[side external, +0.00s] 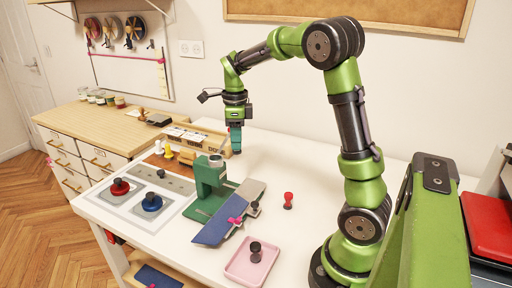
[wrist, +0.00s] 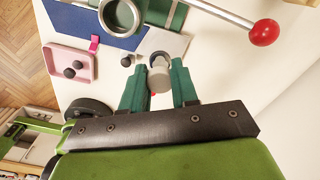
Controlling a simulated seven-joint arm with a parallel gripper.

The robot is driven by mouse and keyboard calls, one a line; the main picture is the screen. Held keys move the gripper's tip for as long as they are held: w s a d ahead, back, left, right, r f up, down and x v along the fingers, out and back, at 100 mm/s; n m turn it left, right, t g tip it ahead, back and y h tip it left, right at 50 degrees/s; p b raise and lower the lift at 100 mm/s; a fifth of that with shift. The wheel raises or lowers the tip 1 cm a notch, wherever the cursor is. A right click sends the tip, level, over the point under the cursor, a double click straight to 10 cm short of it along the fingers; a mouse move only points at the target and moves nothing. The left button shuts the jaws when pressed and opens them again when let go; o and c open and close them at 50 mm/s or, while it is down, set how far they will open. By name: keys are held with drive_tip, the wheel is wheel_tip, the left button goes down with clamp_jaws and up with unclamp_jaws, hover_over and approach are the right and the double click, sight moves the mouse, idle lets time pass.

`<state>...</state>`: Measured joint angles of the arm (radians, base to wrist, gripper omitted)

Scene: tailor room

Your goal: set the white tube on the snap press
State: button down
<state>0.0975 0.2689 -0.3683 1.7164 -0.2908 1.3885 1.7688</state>
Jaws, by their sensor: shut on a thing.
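In the wrist view my gripper (wrist: 156,75) is shut on the white tube (wrist: 158,79), which sits between the two green fingertips. In the side external view my gripper (side external: 236,150) hangs above the table, beyond the press and up to its right; the tube is not clearly visible there. The green snap press (side external: 211,178) stands upright on the table, with a blue cloth (side external: 213,228) along its front. In the wrist view the press's ring-shaped part (wrist: 121,16) and a lever with a red ball (wrist: 264,32) show at the top, apart from the tube.
A pink tray (side external: 236,272) with a dark knob is in front. Red (side external: 120,187) and blue (side external: 152,202) knobs are left. A wooden rack (side external: 207,142) stands behind. The table right of the gripper is clear.

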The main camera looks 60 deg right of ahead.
drive_tip(key=w+a+r, duration=0.4)
drive_tip(key=a+r, duration=0.2)
drive_tip(key=shift+s+d+f, duration=0.1)
drive_tip(key=shift+f, duration=1.5)
drive_tip(key=shift+s+d+f, duration=0.1)
drive_tip(key=shift+f, duration=1.45)
drive_tip(key=shift+f, duration=0.55)
drive_tip(key=c, duration=1.1)
unclamp_jaws()
drive_tip(key=shift+c, duration=0.2)
wheel_tip(320, 180, up, 11)
